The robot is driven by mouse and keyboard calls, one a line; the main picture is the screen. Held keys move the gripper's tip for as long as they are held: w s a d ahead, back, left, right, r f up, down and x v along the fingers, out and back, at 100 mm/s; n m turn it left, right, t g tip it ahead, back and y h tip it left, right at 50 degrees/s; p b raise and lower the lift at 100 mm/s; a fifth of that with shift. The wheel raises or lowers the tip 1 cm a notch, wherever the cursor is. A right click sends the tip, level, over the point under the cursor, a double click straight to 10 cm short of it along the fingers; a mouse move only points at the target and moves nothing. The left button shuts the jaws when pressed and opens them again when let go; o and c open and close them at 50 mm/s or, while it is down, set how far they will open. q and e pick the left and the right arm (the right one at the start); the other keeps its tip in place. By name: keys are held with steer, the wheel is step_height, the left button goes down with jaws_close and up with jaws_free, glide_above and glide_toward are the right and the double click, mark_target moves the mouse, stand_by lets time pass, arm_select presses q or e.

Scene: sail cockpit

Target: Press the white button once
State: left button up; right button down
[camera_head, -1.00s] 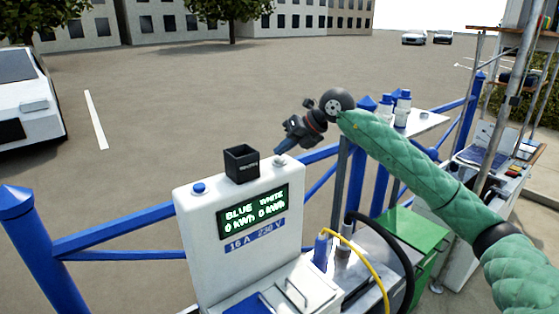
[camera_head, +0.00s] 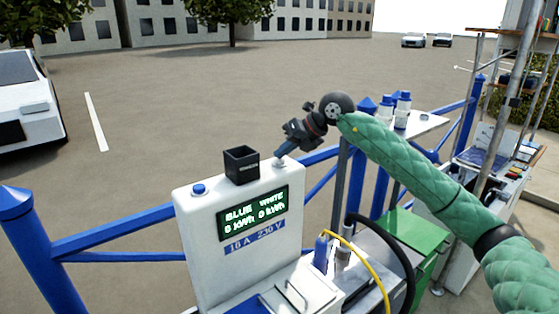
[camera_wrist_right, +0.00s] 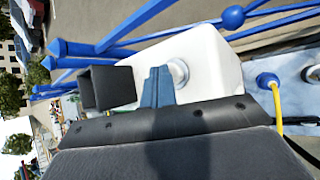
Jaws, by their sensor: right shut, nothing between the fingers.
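The white button (camera_head: 279,162) is on the right part of the top of the white charging pedestal (camera_head: 190,245). In the right wrist view the button (camera_wrist_right: 179,71) is a round white knob directly beside my fingertips. My right gripper (camera_head: 280,154) is shut and empty, its blue fingers pointing down at the button and partly hiding it in the head view. The fingers (camera_wrist_right: 158,88) also show in the right wrist view. I cannot tell whether they touch the button. My left gripper is not in view.
A blue button (camera_head: 199,188) and a black open box (camera_head: 241,166) share the pedestal top. A lit display (camera_head: 252,212) reads BLUE and WHITE above kWh figures. A yellow cable (camera_head: 372,262), black hose (camera_head: 405,255) and blue railings (camera_head: 130,232) are close by.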

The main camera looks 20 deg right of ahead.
mark_target(283, 161)
steer(key=shift+f, duration=0.2)
stand_by(0.6)
steer(key=shift+r, duration=0.9)
steer(key=shift+r, duration=0.15)
steer(key=shift+r+p, duration=0.95)
steer(key=shift+r, duration=1.45)
